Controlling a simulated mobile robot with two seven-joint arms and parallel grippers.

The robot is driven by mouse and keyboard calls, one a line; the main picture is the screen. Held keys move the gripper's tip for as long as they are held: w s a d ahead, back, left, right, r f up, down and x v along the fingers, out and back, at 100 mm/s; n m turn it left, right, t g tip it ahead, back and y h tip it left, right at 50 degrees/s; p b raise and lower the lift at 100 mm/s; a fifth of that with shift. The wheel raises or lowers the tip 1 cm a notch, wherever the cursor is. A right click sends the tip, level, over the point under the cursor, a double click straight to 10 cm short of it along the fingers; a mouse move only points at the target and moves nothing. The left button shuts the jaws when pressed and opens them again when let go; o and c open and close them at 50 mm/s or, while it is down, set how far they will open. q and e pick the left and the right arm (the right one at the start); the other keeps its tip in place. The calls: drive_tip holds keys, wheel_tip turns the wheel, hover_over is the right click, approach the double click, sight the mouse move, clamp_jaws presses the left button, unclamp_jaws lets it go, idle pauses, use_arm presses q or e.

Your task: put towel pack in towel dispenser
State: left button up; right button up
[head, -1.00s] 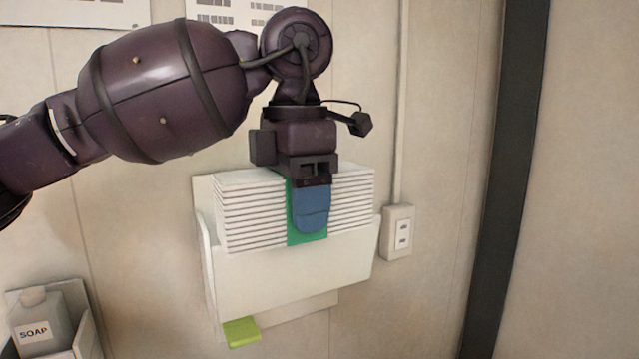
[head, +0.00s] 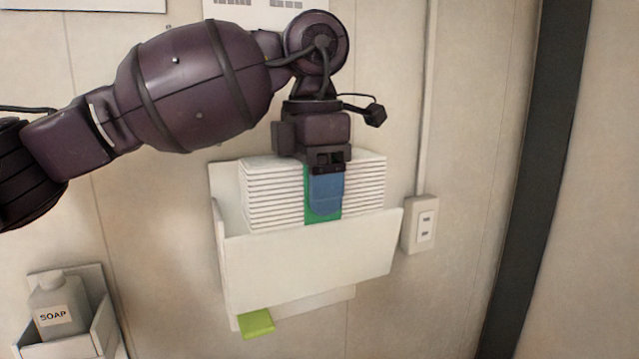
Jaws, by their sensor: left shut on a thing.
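The towel pack (head: 271,196) is a stack of white folded towels with a green band (head: 309,214) around its middle. My left gripper (head: 325,193) is shut on the pack at the band, from above, with one blue fingertip in front of it. The other finger is hidden behind the pack. The towel dispenser (head: 310,262) is a white open-topped holder on the wall. The lower part of the pack is hidden behind the dispenser's front panel, and its upper part stands above the rim. My right gripper is not in view.
A light green tab (head: 256,323) shows under the dispenser. A soap bottle (head: 54,306) stands in a white wall holder (head: 106,318) at lower left. A wall outlet (head: 420,224) is just right of the dispenser. A dark vertical post (head: 535,170) stands farther right.

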use_arm(q)
drive_tip(key=shift+w+a+f, duration=0.3)
drive_tip(key=shift+w+f, duration=0.45)
drive_tip(key=shift+f, duration=0.1)
drive_tip(key=w, duration=0.1)
drive_tip(key=w+f, duration=0.1)
drive_tip(key=w+a, duration=0.1)
drive_tip(key=shift+w+a+f+p, duration=0.1)
drive_tip(key=shift+w+f+p, duration=0.15)
drive_tip(key=shift+w+p, duration=0.15)
drive_tip(key=shift+w+a+f, duration=0.15)
drive_tip(key=shift+w+f, duration=0.1)
drive_tip(key=shift+w, duration=0.25)
drive_tip(key=shift+w+a+f, duration=0.1)
drive_tip(key=shift+w+f, duration=0.15)
drive_tip(key=shift+w, duration=0.25)
drive_tip(key=w+f, duration=0.2)
drive_tip(key=w+a+f, duration=0.1)
drive_tip(key=f, duration=0.1)
drive_tip(key=shift+w+a+f, duration=0.15)
drive_tip(key=shift+w, duration=0.25)
drive_tip(key=shift+f, duration=0.2)
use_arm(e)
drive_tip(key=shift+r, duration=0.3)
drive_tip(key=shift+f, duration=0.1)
use_arm(q)
drive_tip(key=o, duration=1.2)
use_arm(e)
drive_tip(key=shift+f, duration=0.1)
